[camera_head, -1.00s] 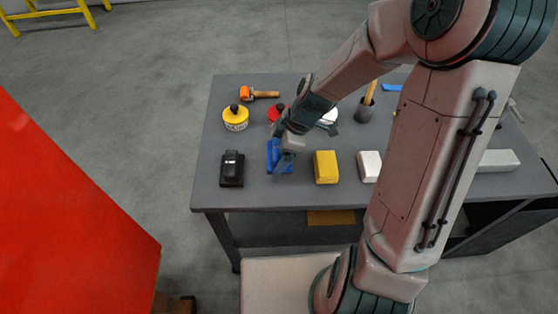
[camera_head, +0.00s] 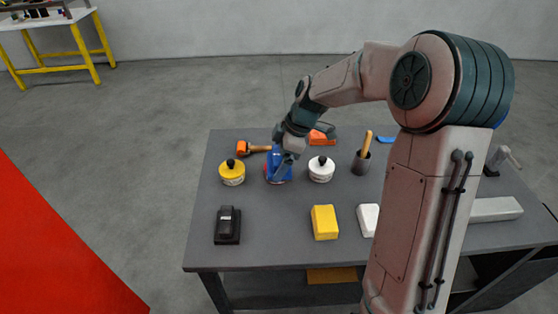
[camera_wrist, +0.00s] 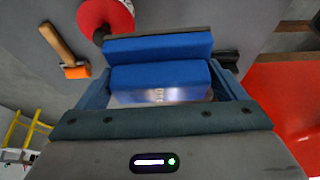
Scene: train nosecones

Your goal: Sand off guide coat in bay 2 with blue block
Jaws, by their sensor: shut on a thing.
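The blue block (camera_head: 276,164) is in my gripper (camera_head: 284,160), held above the far left part of the grey workbench (camera_head: 275,225). In the wrist view the blue block (camera_wrist: 158,76) sits between the two fingers of my gripper (camera_wrist: 160,88), which are shut on its sides; a dark layer runs along its far edge. A large smooth red surface (camera_head: 55,260) fills the lower left in the head view, and a red surface (camera_wrist: 285,100) shows at the right in the wrist view. No bay number or guide coat can be made out.
A red-topped pot is mostly hidden behind the blue block.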

